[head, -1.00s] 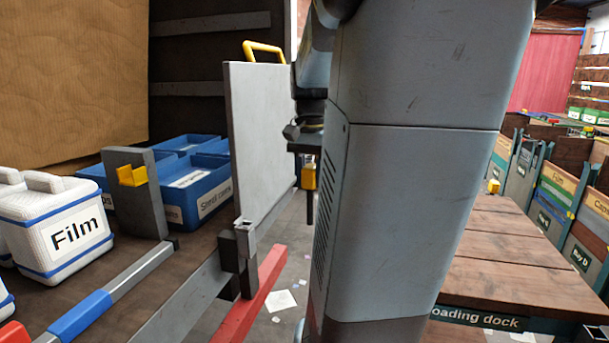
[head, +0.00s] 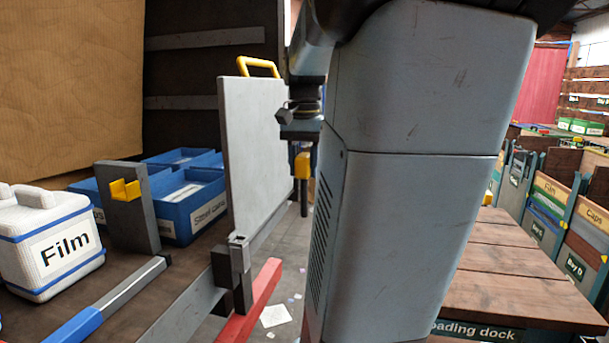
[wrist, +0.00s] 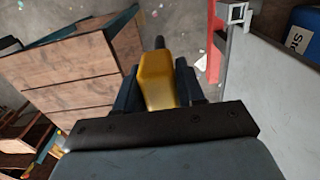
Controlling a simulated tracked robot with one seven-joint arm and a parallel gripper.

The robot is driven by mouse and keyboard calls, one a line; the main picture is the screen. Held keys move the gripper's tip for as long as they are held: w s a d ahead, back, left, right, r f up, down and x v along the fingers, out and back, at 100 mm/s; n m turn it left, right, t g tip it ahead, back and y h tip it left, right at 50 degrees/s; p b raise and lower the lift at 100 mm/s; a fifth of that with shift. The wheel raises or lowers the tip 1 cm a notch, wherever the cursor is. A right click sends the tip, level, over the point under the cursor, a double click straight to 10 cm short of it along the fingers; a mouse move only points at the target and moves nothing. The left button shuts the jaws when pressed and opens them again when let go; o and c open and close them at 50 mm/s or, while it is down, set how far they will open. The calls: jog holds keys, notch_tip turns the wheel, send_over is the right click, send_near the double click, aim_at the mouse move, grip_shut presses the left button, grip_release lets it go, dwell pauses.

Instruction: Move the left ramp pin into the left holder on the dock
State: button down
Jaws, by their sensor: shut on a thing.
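My gripper (wrist: 158,92) is shut on a yellow-handled ramp pin (wrist: 158,75). In the head view the pin (head: 303,167) hangs upright below my wrist, its dark shaft pointing down. It is in the air over the gap between the grey ramp panel (head: 250,150) and the wooden loading dock (head: 500,270). A small yellow part (head: 496,180) shows at the dock's far edge; I cannot tell if it is a holder. My arm column hides much of the dock, and I cannot make out the left holder.
The ramp panel stands upright with a yellow handle (head: 257,66). A grey bracket (head: 238,262) and red bar (head: 255,300) are at its foot. An empty yellow cradle (head: 125,190) sits on a grey post. A Film box (head: 60,250) and blue bins (head: 195,210) stand at left.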

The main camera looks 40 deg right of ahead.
jog(key=shift+r, duration=3.1)
